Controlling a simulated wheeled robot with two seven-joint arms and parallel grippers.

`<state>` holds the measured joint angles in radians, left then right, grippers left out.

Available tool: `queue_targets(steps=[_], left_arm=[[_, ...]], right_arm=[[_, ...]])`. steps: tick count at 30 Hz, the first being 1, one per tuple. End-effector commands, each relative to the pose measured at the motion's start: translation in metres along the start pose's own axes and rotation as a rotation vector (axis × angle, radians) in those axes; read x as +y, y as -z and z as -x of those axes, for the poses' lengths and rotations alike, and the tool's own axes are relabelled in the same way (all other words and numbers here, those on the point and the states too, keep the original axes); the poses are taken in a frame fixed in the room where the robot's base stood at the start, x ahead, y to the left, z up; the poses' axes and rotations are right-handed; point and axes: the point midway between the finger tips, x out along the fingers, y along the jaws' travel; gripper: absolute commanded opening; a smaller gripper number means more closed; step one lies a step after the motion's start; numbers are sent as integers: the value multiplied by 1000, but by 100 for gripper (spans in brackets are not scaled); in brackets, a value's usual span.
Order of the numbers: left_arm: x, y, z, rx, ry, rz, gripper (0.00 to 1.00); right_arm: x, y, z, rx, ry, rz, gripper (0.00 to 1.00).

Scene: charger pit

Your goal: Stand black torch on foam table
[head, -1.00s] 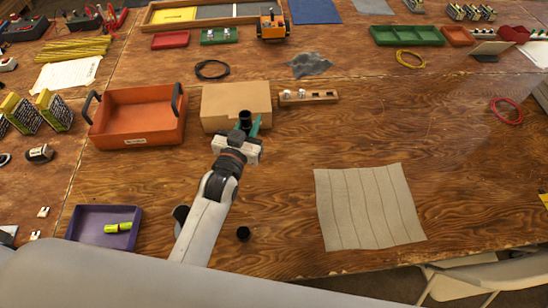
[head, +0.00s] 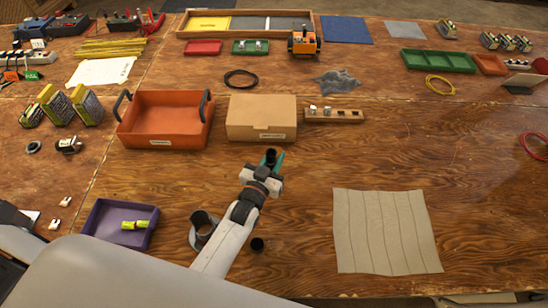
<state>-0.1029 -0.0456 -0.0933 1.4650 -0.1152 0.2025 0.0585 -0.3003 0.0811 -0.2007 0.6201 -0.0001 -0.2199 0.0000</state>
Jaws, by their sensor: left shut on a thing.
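My left gripper (head: 272,164), with teal fingertips, is shut on a dark, upright cylinder, the black torch (head: 270,155). Its lower part is hidden by the gripper. The gripper is just in front of the cardboard box, over bare wood; I cannot tell how high it is. A pale grey, creased sheet (head: 387,232), which may be the foam, lies flat at the front right with nothing on it. A small black cylinder (head: 257,244) stands on the table (head: 310,200) beside my left forearm. My right gripper is not in view.
An orange-red bin (head: 165,142) and the cardboard box (head: 261,117) stand behind my gripper. A wooden block with holes (head: 334,115) is right of the box. A purple tray (head: 103,212) holds a yellow torch (head: 136,225). Bare wood lies between gripper and sheet.

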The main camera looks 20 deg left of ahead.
Motion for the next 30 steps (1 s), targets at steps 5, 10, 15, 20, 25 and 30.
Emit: queue_targets(steps=[5,10,15,20,25,30], left_arm=[[0,3,0,0,0,0,34],[0,3,0,1,0,0,48],[0,3,0,1,0,0,48],[0,1,8,2,0,0,48],[0,3,40,4,0,0,48],[0,3,78,5,1,0,48]], right_arm=[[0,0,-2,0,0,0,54],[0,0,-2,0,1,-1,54],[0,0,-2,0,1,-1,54],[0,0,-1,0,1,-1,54],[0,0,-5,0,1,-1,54],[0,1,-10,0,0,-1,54]])
